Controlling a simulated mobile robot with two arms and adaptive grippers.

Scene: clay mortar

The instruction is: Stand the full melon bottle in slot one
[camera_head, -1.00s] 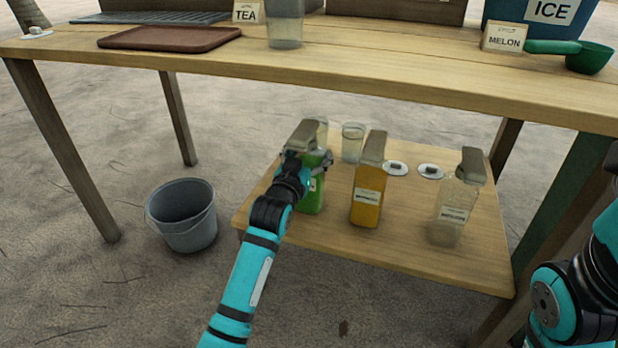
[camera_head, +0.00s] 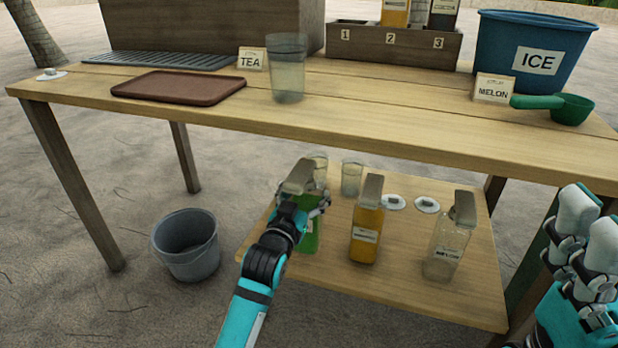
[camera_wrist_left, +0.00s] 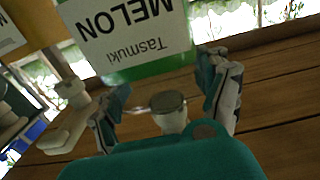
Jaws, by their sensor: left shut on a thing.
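The full melon bottle (camera_head: 311,238) is green with a grey cap and stands on the lower shelf. My left gripper (camera_head: 306,203) is shut on its upper part and hides much of it. In the left wrist view, its green-edged MELON label (camera_wrist_left: 130,38) shows upside down beyond the fingers (camera_wrist_left: 168,95). The wooden rack (camera_head: 400,47) at the back of the table has slots numbered 1, 2 and 3. Slot one (camera_head: 347,21) shows no bottle; slots 2 and 3 hold an orange bottle (camera_head: 396,12) and a dark one (camera_head: 442,14). My right gripper (camera_head: 588,235) is at the right edge; its opening is unclear.
An orange bottle (camera_head: 366,235) and a clear bottle labelled MELON (camera_head: 447,250) stand right of the green one. Glasses (camera_head: 352,178) stand behind. The tabletop (camera_head: 400,115) overhangs the shelf's back.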

